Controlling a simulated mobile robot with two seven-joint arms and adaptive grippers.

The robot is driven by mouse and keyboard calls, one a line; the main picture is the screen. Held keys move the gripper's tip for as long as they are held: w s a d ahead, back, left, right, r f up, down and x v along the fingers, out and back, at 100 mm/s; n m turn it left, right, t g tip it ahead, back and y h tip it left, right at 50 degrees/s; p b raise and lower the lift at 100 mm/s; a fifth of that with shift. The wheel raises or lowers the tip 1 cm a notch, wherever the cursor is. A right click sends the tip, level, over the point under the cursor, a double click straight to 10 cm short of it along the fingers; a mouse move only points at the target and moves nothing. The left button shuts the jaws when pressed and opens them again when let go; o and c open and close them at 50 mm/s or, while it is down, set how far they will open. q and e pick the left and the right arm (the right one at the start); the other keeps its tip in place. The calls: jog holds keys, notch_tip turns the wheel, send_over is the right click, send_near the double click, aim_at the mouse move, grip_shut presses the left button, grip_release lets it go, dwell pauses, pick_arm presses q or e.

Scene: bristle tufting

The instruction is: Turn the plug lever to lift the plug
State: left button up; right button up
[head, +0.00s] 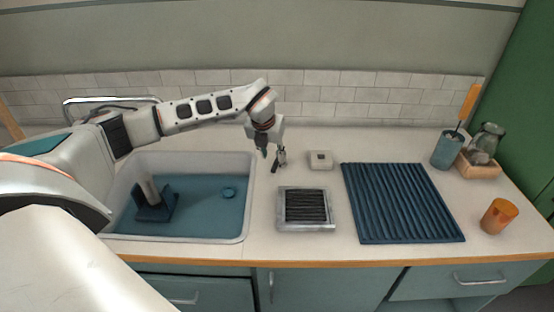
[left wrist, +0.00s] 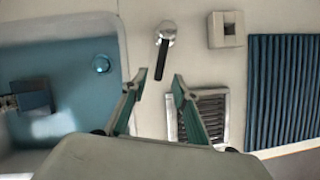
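The plug lever (head: 281,157) is a small metal knob with a black handle on the counter, right of the sink. In the left wrist view the lever (left wrist: 162,58) has its handle pointing down toward the gap between my fingertips. My left gripper (head: 265,152) is above the counter beside the lever. In the left wrist view the left gripper (left wrist: 157,88) is open and empty, its fingers apart, with no visible contact with the handle. The round blue plug (head: 229,192) sits on the sink floor; it also shows in the left wrist view (left wrist: 102,64). My right gripper is out of view.
The sink (head: 248,200) holds a dark blue block with a grey cylinder (head: 150,190). A metal tray with a dark grille (head: 306,226), a small white block (head: 320,160) and a ribbed blue mat (head: 400,202) lie to the right. An orange cup (head: 498,216) stands farther right.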

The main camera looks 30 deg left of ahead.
aim_at(275, 165)
pick_arm(q)
jog(key=x, duration=0.6)
jog(key=shift+w+f, duration=0.1)
jog(key=shift+f, duration=0.15)
grip_shut()
